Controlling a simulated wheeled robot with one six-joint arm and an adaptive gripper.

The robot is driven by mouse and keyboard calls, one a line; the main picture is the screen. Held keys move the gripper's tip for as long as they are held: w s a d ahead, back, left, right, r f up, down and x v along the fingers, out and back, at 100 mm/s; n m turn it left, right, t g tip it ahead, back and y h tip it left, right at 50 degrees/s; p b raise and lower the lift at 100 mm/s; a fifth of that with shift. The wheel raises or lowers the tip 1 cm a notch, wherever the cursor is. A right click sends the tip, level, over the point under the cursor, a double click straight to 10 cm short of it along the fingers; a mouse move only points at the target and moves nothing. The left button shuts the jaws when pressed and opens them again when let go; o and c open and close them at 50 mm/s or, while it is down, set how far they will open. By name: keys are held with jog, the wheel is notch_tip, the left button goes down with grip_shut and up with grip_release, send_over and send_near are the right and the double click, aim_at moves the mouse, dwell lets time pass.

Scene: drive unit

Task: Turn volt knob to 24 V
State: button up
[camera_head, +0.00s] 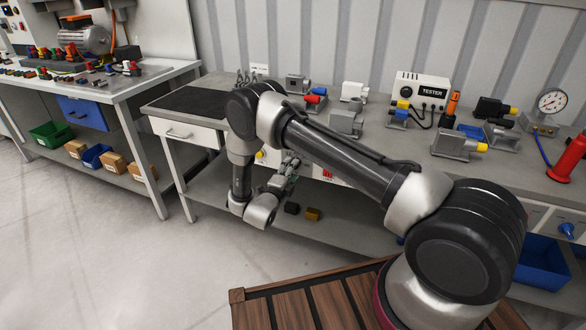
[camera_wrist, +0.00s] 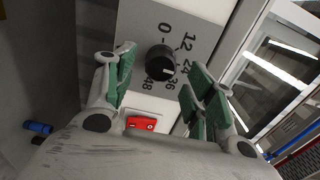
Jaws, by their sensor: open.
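The volt knob (camera_wrist: 160,62) is a round black knob on a light grey panel (camera_wrist: 205,20) in the wrist view. Printed numbers 0, 12, 24, 36 and 48 curve around its right side. A small white mark on the knob points right and slightly down, towards the 24 and 36 labels; I cannot tell exactly which. My gripper (camera_wrist: 161,78) is open, its green-padded fingers on the left and right of the knob in the picture, with visible gaps. I cannot tell how far in front of the knob they are. In the head view my gripper (camera_head: 289,168) is by the bench front; my arm hides the knob.
A red rocker switch (camera_wrist: 141,123) sits below the knob in the wrist view. The workbench top (camera_head: 395,150) holds a tester (camera_head: 422,92), a gauge (camera_head: 551,101) and several grey fixtures. A lower shelf is under the bench. Floor to the left is clear.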

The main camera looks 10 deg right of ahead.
jog(key=v, duration=0.9)
jog(key=shift+s, duration=0.15)
